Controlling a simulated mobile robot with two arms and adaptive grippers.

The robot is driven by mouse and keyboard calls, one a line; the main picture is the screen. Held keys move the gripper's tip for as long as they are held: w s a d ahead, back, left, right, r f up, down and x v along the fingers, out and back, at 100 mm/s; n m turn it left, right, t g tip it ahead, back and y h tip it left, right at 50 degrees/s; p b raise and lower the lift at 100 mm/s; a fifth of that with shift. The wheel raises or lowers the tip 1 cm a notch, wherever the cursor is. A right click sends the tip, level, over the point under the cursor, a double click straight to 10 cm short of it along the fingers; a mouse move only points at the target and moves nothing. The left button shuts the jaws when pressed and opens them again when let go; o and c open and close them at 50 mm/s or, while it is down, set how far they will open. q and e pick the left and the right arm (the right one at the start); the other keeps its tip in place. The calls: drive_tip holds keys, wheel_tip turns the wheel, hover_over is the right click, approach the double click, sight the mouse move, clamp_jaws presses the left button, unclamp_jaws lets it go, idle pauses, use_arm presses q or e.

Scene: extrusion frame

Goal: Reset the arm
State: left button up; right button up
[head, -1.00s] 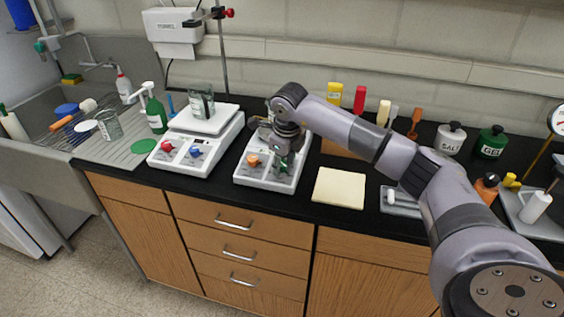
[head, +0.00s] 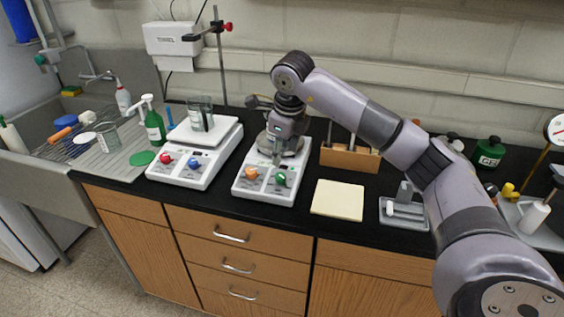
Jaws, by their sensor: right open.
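My right arm comes in from the right of the head view and reaches over the black counter. Its gripper (head: 278,156) is open and points down just above the hotplate (head: 262,195) with the orange knob (head: 250,173) and green knob (head: 281,179). I see nothing held between the fingers. The fingertips are small here, and I cannot tell whether they touch the hotplate. The back of the hotplate's round top is partly hidden behind the gripper. My left gripper is not in view.
A second device (head: 188,172) with red and blue knobs carries a beaker (head: 200,113). A cream pad (head: 338,199), a wooden block (head: 349,158) and a grey tray (head: 405,221) lie to the right. The sink with bottles is at left. The counter's front strip is clear.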

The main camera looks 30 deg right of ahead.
drive_tip(key=shift+s+r, duration=0.2)
drive_tip(key=shift+r, duration=0.5)
